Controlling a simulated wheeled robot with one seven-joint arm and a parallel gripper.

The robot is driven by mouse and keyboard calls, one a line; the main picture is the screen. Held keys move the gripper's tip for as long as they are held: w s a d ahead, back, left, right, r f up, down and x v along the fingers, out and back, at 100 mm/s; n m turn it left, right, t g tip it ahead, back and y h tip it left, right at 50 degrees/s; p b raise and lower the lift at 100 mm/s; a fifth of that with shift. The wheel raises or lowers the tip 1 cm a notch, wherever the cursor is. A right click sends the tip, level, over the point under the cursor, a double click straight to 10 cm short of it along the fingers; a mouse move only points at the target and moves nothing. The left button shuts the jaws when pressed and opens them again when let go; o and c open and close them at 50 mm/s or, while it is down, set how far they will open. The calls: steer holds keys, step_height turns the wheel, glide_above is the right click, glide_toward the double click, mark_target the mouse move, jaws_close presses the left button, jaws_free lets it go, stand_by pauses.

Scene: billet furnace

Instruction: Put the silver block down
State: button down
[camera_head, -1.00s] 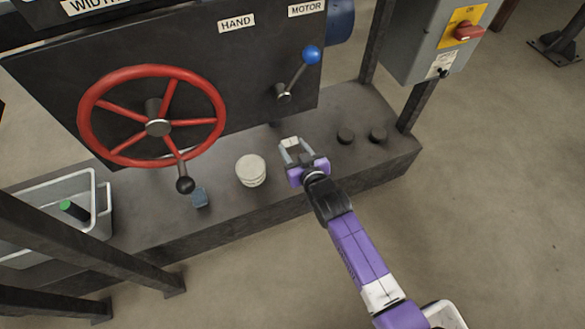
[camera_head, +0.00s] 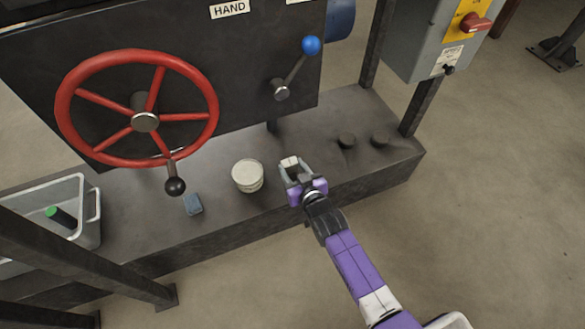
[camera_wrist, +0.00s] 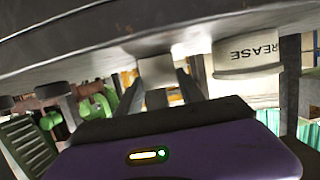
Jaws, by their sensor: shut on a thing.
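The silver block (camera_head: 289,162) is a small pale block at the tips of my gripper (camera_head: 291,168) in the head view. My gripper is shut on it, just right of the round pale tin, low over the dark ledge (camera_head: 225,215). In the wrist view, which is upside down, the block (camera_wrist: 157,70) sits at the end of my fingers (camera_wrist: 172,92), close against the ledge surface (camera_wrist: 110,45). I cannot tell whether it touches the ledge.
The pale tin (camera_head: 248,177), marked GREASE in the wrist view (camera_wrist: 248,58), stands close left of my gripper. Two dark knobs (camera_head: 347,140) stand right. A blue-knobbed lever (camera_head: 295,70) is above.

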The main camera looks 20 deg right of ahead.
steer(key=c, duration=0.7)
jaws_free()
steer(key=shift+f, duration=0.1)
steer(key=shift+s+r, duration=0.1)
steer(key=shift+r, duration=0.1)
steer(key=p+v, duration=0.4)
steer(key=v, duration=0.7)
steer(key=shift+s+r+p, duration=0.1)
steer(key=shift+s+p, duration=0.25)
steer(key=shift+s, duration=0.05)
